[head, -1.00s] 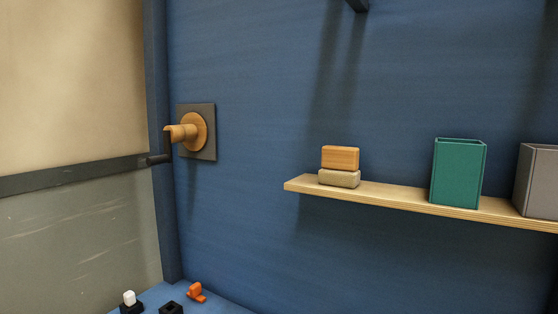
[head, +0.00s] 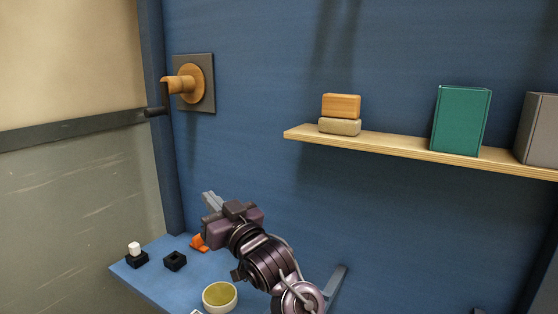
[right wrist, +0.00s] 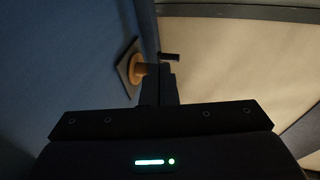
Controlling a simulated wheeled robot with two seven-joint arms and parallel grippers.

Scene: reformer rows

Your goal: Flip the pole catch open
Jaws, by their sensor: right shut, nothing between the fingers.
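A wooden fitting (head: 190,83), which I take to be the pole catch, sits on a square grey plate (head: 207,62) on the blue wall. It has a round disc and a peg pointing left. My left gripper is out of view.
A blue ledge (head: 150,275) below holds black blocks (head: 175,261), a yellow-topped bowl (head: 220,296) and an orange piece (head: 197,243) partly behind my gripper. A wooden shelf (head: 400,148) at right bears two blocks (head: 341,106) and a green box (head: 461,120). The wall between is clear.

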